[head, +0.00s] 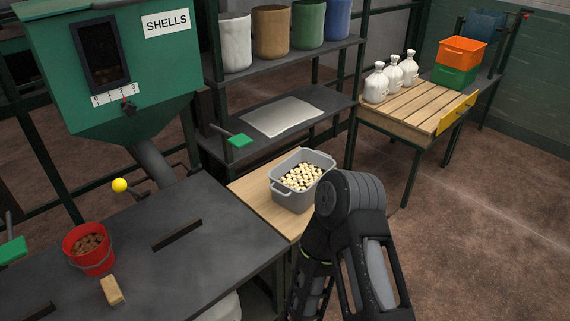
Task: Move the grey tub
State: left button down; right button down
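The grey tub (295,200) stands upright on a light wooden board beside the dark workbench, near the middle of the head view. It is filled with pale, rounded pieces (301,177) and has a handle on its near side. One of my arms comes up from the bottom edge just right of the tub, and its bent joint stands close to the tub's right side in the picture. Its gripper is out of the picture. My other arm and gripper are also out of view. Nothing is seen holding the tub.
The dark workbench (150,250) carries a red bucket (91,262) and a wooden block (111,290). A green SHELLS hopper (108,65) stands behind it. A slatted table (413,107) with white jugs and stacked orange (462,51) and green crates is at back right. Open floor lies right.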

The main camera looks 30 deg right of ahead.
aim_at(294, 180)
jog(key=l+z, duration=0.5)
jog(key=i+l+z, duration=0.15)
jog(key=l+z, duration=0.2)
jog(key=z, duration=0.15)
